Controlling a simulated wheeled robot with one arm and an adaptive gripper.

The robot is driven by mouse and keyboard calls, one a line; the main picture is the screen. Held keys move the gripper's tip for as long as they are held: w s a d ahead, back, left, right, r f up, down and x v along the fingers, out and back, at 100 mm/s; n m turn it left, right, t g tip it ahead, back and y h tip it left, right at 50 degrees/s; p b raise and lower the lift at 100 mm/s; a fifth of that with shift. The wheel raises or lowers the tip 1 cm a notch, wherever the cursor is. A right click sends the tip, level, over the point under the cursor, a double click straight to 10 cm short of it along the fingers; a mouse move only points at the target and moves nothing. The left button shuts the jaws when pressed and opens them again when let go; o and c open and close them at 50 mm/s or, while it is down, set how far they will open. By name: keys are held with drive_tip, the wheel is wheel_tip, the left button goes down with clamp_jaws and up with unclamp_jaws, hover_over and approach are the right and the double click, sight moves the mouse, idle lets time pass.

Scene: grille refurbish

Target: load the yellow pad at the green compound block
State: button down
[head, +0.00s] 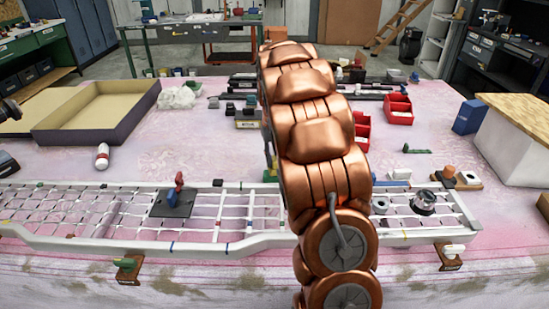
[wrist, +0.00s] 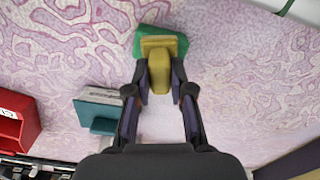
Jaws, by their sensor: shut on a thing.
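In the wrist view, my gripper (wrist: 162,88) is shut on the yellow pad (wrist: 160,74), which sits between its two dark fingers. The green compound block (wrist: 181,43) lies on the patterned tabletop just beyond the fingertips. The pad's far end overlaps the block in the picture; I cannot tell whether they touch. In the head view my copper arm hides the gripper and the pad. A bit of green (head: 270,176), likely the block, shows at the arm's left edge.
The white grille (head: 120,232) spans the table's front, with a dark plate and red-handled tool on it. Red bins (head: 399,108) stand right of my arm. A teal-and-grey block (wrist: 100,112) lies left of my fingers in the wrist view. An open tray (head: 98,126) is at left.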

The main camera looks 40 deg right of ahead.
drive_tip(key=shift+f, duration=0.6)
idle(1.4)
drive_tip(key=shift+r+p, duration=0.8)
drive_tip(key=shift+r, duration=2.75)
